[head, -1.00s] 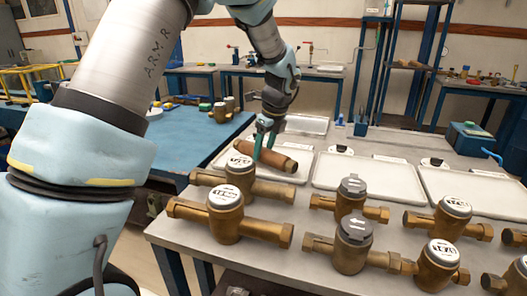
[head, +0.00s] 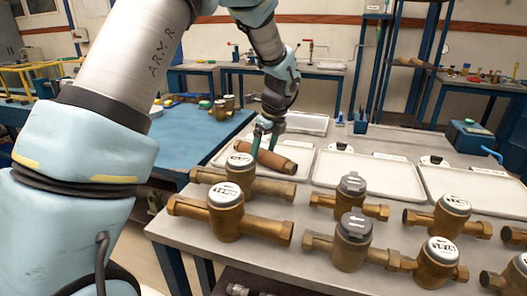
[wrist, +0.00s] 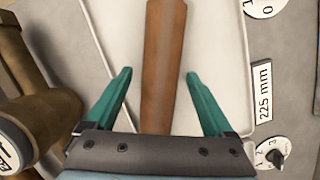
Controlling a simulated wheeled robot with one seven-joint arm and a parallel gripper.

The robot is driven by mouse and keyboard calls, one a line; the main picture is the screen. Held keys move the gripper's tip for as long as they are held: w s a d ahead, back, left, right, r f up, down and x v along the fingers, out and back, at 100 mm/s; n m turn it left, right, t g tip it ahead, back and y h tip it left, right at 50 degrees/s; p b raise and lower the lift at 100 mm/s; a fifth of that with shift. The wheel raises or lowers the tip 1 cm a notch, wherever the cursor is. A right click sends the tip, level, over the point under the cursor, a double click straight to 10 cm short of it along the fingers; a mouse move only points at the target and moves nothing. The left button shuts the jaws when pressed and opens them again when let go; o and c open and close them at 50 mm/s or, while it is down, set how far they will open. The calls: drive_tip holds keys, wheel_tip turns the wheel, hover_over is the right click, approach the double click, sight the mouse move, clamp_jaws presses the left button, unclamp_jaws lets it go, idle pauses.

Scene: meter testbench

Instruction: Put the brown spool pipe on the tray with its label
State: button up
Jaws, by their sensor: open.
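The brown spool pipe (head: 276,161) lies on the leftmost white tray (head: 303,172), slanting across it. In the wrist view the pipe (wrist: 163,60) runs lengthwise between my fingers, with the white tray (wrist: 222,60) under it. My gripper (head: 267,137) is over the pipe's far part. In the wrist view my gripper (wrist: 159,76) is open, with a teal finger on each side of the pipe and gaps between. A label reading "225 mm" (wrist: 264,91) is beside the tray.
Brass meters stand in front of the trays, the nearest (head: 226,211) close to the pipe's near side. Two more white trays (head: 368,198) lie to the right. A blue bench (head: 190,135) is at the left. A dial (wrist: 273,155) sits near the label.

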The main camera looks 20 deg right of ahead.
sight(272, 153)
drive_tip(key=b+v, duration=0.1)
drive_tip(key=v, duration=1.1)
drive_tip(key=shift+b, duration=0.3)
